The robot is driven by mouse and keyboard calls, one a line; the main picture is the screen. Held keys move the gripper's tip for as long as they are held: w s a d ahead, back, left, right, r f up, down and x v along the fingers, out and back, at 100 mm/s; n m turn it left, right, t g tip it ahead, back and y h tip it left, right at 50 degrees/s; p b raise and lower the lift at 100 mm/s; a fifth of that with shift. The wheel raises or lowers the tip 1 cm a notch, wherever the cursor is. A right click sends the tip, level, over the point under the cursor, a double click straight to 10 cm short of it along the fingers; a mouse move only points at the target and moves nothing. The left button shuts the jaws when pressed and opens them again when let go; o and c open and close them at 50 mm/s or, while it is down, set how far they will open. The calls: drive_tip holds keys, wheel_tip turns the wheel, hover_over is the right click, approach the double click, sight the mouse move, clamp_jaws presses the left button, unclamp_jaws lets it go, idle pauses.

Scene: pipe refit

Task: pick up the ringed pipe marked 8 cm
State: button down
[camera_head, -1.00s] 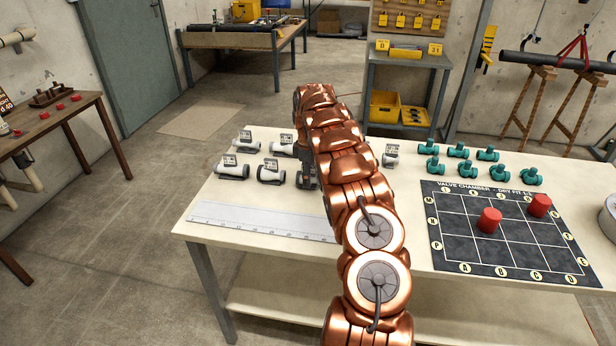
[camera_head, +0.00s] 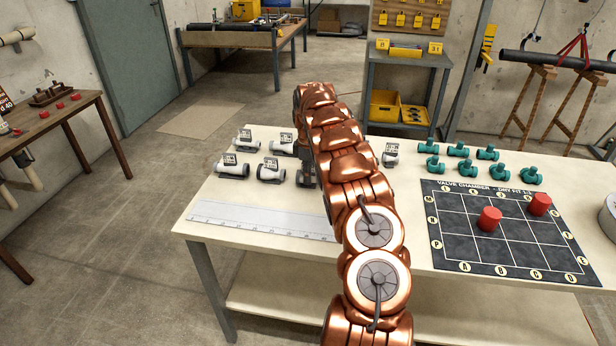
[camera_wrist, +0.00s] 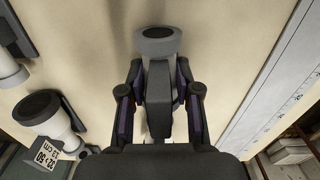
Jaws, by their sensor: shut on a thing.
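My gripper (camera_wrist: 160,75) is shut on a pipe (camera_wrist: 157,42) in the wrist view. The pipe's grey collar and dark open end show beyond the fingertips, and a dark piece lies between the fingers. Its label is not visible, so I cannot read its length. I cannot tell whether it touches the table. In the head view my arm mostly hides the gripper and the held pipe. Several white tagged pipes (camera_head: 271,172) lie nearby, their tags too small to read.
A long ruler (camera_head: 260,220) lies along the table's front left edge. Several teal valves (camera_head: 458,150) stand at the back right, behind a dark grid mat (camera_head: 455,235) with two red cylinders (camera_head: 489,219). One tagged pipe (camera_head: 390,154) stands right of my arm.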

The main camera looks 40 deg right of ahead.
drive_tip(key=shift+r+b, duration=0.65)
drive_tip(key=shift+r, duration=1.15)
drive_tip(key=shift+s, duration=0.3)
